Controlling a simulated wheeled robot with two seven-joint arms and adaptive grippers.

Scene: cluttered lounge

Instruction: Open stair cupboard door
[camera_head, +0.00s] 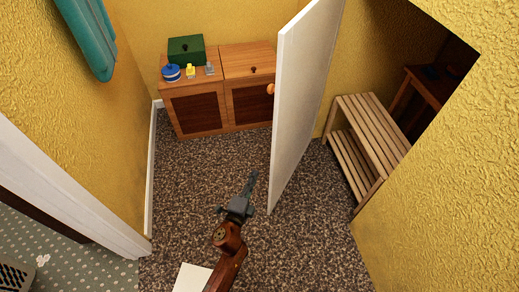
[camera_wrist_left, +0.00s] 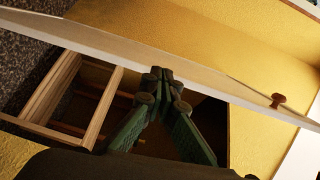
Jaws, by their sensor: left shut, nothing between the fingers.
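The white stair cupboard door (camera_head: 298,100) stands swung open, well out from the yellow wall, with the cupboard space showing to its right. An orange-brown round knob (camera_head: 271,89) is on its left face. In the left wrist view, the door's pale edge (camera_wrist_left: 225,92) runs across the picture, and a reddish-brown knob (camera_wrist_left: 278,100) shows at right. My left gripper (camera_head: 253,176) is shut and empty, left of the door's lower near corner in the head view. Its fingertips (camera_wrist_left: 161,74) overlap the door edge in the wrist view; I cannot tell whether they touch. My right gripper is out of view.
A slatted wooden rack (camera_head: 368,125) stands in the opening, with a dark wooden table (camera_head: 432,88) behind it. A wooden cabinet (camera_head: 203,107) stands at the back wall, carrying a green box (camera_head: 187,50) and small items.

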